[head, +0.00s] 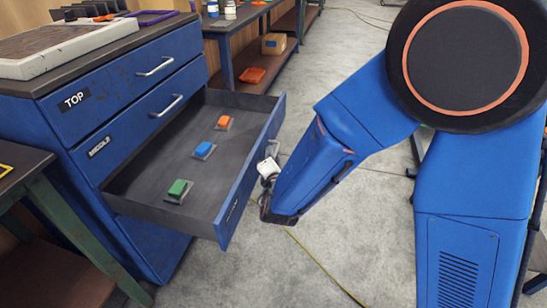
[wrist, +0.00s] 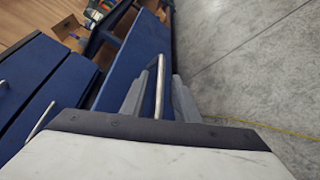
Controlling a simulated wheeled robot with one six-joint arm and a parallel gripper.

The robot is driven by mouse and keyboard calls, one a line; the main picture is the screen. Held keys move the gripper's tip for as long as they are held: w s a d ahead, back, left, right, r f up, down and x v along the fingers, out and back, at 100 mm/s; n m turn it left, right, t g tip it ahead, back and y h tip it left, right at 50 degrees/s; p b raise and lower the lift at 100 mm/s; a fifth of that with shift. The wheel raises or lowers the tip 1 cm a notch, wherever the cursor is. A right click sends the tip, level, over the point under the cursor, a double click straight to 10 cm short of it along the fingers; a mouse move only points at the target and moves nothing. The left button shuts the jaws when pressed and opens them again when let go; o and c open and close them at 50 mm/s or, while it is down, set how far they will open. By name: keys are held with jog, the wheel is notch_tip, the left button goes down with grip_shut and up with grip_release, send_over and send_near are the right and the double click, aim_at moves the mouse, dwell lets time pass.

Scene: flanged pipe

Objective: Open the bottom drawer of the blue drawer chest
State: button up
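The blue drawer chest (head: 115,125) stands at the left in the head view, with drawers labelled TOP and MIDDLE shut. Its bottom drawer (head: 150,190) is pulled far out. In the drawer lie a green block (head: 178,188), a blue block (head: 204,149) and an orange block (head: 223,122), each on a grey base. My gripper (head: 268,168) is at the drawer's front, mostly hidden by my arm. In the wrist view, my gripper's fingers (wrist: 160,95) stand apart on either side of the bar handle (wrist: 160,75), with narrow gaps showing. Contact with the handle is unclear.
A tray (head: 60,50) lies on the chest top. A green-legged table (head: 60,230) stands close at the front left. A workbench (head: 235,30) with a cardboard box (head: 273,44) and an orange tray (head: 252,75) is behind. Concrete floor is clear before the drawer, apart from a yellow cable (head: 325,270).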

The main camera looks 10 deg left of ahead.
jog(key=v, duration=0.7)
jog(key=shift+s, duration=0.25)
dwell(0.3)
